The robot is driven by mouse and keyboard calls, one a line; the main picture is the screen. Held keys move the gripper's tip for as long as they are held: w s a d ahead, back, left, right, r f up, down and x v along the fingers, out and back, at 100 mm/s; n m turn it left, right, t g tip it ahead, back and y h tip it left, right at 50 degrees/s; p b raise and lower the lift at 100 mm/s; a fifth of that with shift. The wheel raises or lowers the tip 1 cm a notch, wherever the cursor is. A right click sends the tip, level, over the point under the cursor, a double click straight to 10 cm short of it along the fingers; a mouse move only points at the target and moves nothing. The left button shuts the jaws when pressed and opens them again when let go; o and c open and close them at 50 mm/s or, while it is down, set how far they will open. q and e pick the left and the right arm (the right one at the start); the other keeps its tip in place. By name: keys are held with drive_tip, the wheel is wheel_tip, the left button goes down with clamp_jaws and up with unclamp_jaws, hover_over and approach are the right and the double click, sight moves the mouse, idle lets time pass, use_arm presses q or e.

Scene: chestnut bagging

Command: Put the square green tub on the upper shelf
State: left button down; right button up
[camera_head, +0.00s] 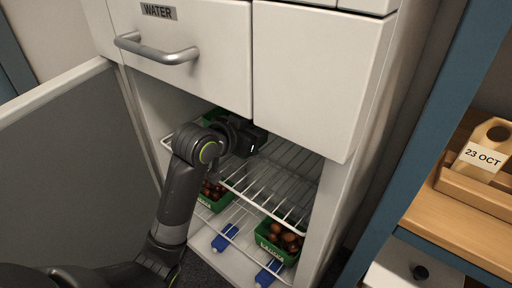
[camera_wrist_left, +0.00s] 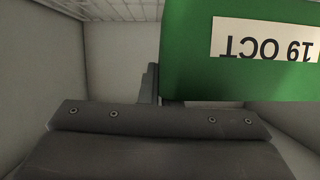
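My left gripper (camera_head: 252,146) reaches in over the upper shelf. In the left wrist view one finger of the left gripper (camera_wrist_left: 156,85) stands close to the middle against the tub's edge; the tub hides the other. It looks shut on the tub's wall. Whether the tub touches the shelf is hidden. My right gripper is not in view.
Two green tubs of chestnuts, one left (camera_head: 214,193) and one right (camera_head: 279,240), stand below the upper shelf, with blue things (camera_head: 226,237) near them. A drawer marked "WATER" (camera_head: 190,50) hangs above. An open door (camera_head: 70,150) stands left; a wooden shelf (camera_head: 460,220) is right.

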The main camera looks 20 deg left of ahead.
use_arm(q)
wheel_tip(320, 180, down, 4)
drive_tip(key=shift+b, duration=0.75)
drive_tip(key=shift+w, duration=0.2)
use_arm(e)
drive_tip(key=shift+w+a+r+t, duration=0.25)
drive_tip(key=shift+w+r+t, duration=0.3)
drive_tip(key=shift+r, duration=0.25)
use_arm(q)
drive_tip(key=shift+f, duration=0.15)
drive_tip(key=c, duration=1.6)
unclamp_jaws()
drive_tip(key=shift+c, duration=0.2)
